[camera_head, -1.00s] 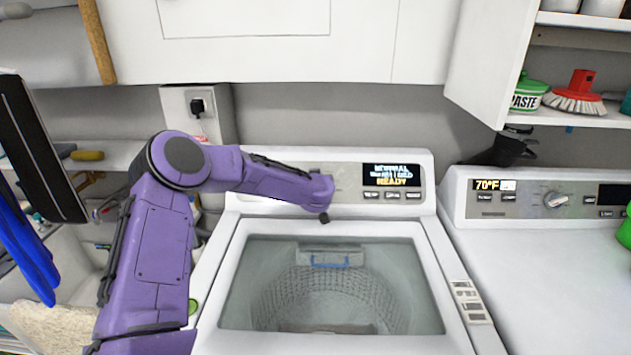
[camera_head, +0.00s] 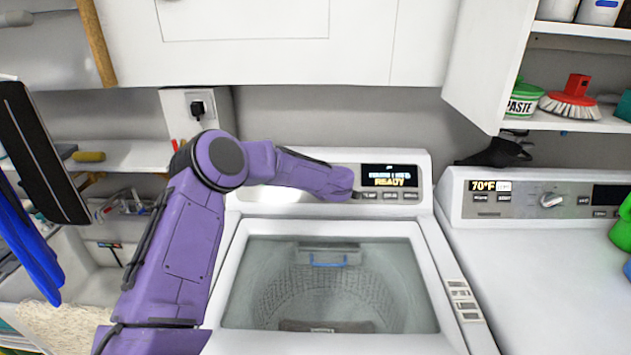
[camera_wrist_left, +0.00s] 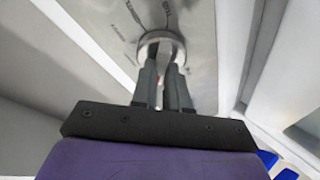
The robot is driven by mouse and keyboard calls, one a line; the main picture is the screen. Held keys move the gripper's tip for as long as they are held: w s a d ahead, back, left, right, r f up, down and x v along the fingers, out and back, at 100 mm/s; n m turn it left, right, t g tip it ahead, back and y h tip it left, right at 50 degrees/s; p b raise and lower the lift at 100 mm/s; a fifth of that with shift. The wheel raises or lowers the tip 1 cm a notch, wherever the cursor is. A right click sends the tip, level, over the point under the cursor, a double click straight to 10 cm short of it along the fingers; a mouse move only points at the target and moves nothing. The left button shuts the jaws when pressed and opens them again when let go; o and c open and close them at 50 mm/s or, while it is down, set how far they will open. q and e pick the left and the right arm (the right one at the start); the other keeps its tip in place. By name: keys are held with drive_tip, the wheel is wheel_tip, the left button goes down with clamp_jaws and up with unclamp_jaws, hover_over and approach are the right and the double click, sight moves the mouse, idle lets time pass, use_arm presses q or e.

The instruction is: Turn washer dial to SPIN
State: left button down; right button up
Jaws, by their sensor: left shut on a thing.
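The washer (camera_head: 390,228) stands in the middle of the head view, its drum open on top. Its display (camera_head: 390,176) reads READY on the lower line; the text above is too small to read surely. The washer dial (camera_wrist_left: 160,38), a round metal knob, shows in the left wrist view on the grey panel. My left gripper (camera_wrist_left: 162,78) is at the dial, its two dark fingers shut on the knob's grip. My purple left arm hides the dial and the gripper in the head view. My right gripper is out of view.
A second appliance (camera_head: 545,270) with its own knob (camera_head: 552,200) stands at the right. A white cupboard (camera_head: 300,55) hangs above the washer. An open shelf at the upper right holds a paste tub (camera_head: 523,101) and a red brush (camera_head: 570,100).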

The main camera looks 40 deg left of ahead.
use_arm(q)
drive_tip(key=n+g, duration=0.1)
drive_tip(key=n, duration=0.4)
drive_tip(key=shift+n+g+h+b, duration=0.35)
drive_tip(key=shift+n+g+h, duration=0.05)
drive_tip(key=n+h+b, duration=0.1)
drive_tip(key=n, duration=0.2)
drive_tip(key=shift+w+g, duration=0.1)
drive_tip(key=shift+g, duration=0.3)
drive_tip(key=shift+n+h+b, duration=0.4)
drive_tip(key=shift+n+b, duration=0.25)
drive_tip(key=shift+n, duration=0.95)
drive_tip(key=c, duration=1.1)
unclamp_jaws()
drive_tip(key=shift+r, duration=0.1)
drive_tip(key=shift+c, duration=0.2)
drive_tip(key=shift+a, duration=0.1)
drive_tip(key=shift+r, duration=0.1)
